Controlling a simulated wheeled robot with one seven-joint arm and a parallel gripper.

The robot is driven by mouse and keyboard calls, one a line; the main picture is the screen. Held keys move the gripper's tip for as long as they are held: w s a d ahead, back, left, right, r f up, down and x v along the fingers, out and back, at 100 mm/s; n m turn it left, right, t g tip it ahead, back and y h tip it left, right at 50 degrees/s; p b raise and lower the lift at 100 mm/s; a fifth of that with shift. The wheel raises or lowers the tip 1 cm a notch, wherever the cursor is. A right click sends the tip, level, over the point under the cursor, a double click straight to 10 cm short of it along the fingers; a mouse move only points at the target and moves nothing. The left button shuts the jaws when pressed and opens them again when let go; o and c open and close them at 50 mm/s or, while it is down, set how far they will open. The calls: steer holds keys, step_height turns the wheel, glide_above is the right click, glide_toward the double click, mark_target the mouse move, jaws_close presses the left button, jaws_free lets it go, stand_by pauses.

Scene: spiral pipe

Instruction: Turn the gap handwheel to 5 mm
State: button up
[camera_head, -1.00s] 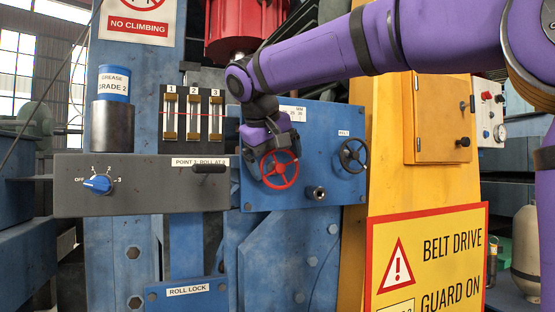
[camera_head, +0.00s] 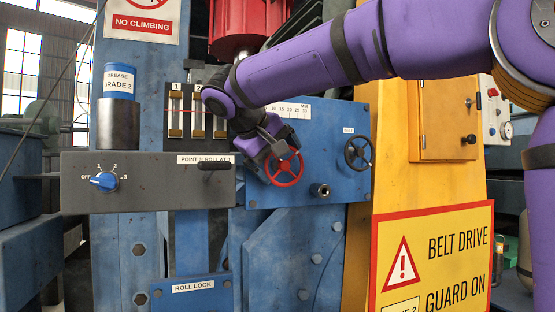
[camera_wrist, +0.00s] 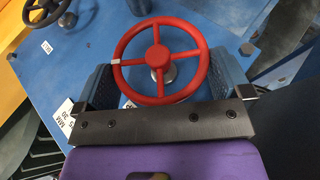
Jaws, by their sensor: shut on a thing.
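The red handwheel (camera_head: 284,169) is on the blue panel (camera_head: 335,180), below a white millimetre scale (camera_head: 290,110). My gripper (camera_head: 275,153) comes at it from the upper left. In the wrist view the red handwheel (camera_wrist: 125,48) shows its spokes, hub and a white mark on the left of its rim. My gripper (camera_wrist: 165,82) is shut on the wheel, with one finger at each side of the rim. Part of the scale's left end is hidden by my arm. I cannot make out a pointer on the scale.
A black handwheel (camera_head: 358,153) is to the right on the same panel, with a bare stub (camera_head: 320,190) between and below. A grey box (camera_head: 145,183) with a blue selector knob (camera_head: 104,181) and a dark lever (camera_head: 215,165) stands close on the left.

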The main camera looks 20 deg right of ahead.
steer(key=o, duration=0.5)
steer(key=shift+s+a+r, duration=0.1)
steer(key=v, duration=1)
steer(key=shift+a+r, duration=0.15)
steer(key=shift+a, duration=0.05)
steer(key=shift+s, duration=0.15)
steer(key=s+d+f+y, duration=0.3)
steer(key=s+d+f, duration=0.2)
steer(key=s+f, duration=0.2)
steer(key=s+d+f+m+y, duration=0.1)
steer(key=s+d+f, duration=0.4)
steer(key=f, duration=0.7)
steer(key=s+d+f+m+y, duration=0.1)
steer(key=s+d+f+y, duration=0.3)
steer(key=s+f, duration=0.5)
steer(key=shift+s+d+f+y, duration=0.3)
steer(key=shift+s+d, duration=0.25)
steer(key=shift+d, duration=0.35)
